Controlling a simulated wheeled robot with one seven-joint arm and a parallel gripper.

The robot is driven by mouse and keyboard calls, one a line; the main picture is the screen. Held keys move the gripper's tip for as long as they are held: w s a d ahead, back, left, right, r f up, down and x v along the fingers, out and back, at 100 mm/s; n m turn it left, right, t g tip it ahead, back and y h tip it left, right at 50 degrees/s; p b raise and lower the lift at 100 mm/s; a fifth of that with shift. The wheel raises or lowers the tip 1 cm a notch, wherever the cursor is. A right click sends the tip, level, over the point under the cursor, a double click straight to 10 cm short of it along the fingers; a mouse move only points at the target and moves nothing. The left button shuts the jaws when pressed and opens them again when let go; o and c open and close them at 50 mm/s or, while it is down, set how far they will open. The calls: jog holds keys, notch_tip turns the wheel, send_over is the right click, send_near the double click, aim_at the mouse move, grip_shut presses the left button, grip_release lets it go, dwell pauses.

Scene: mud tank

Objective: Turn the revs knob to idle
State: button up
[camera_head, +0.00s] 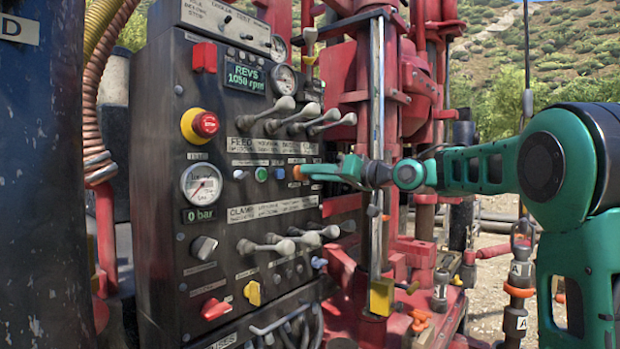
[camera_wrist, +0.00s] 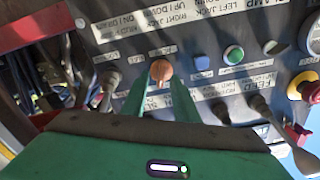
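The black control panel (camera_head: 160,150) carries a REVS display (camera_head: 243,78) that reads about 1050 rpm. A small orange knob (camera_head: 297,172) ends a row of white, green and blue buttons. In the wrist view the orange knob (camera_wrist: 161,70) lies at the tips of my two green fingers, one on each side. Its label is too small to read, so I cannot confirm it is the revs knob. My gripper (camera_head: 304,172) reaches the panel from the right, fingers apart; it also shows in the wrist view (camera_wrist: 159,84). I cannot tell whether the fingers touch the knob.
Grey levers stand above (camera_head: 300,118) and below (camera_head: 290,240) the button row, close to my gripper. A red emergency button (camera_head: 206,124) and a pressure gauge (camera_head: 202,185) are further left. A vertical steel rod (camera_head: 376,110) and red machinery stand beside my wrist.

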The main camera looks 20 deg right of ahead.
jog(key=shift+x, duration=1.05)
grip_shut()
jog(key=n, duration=0.4)
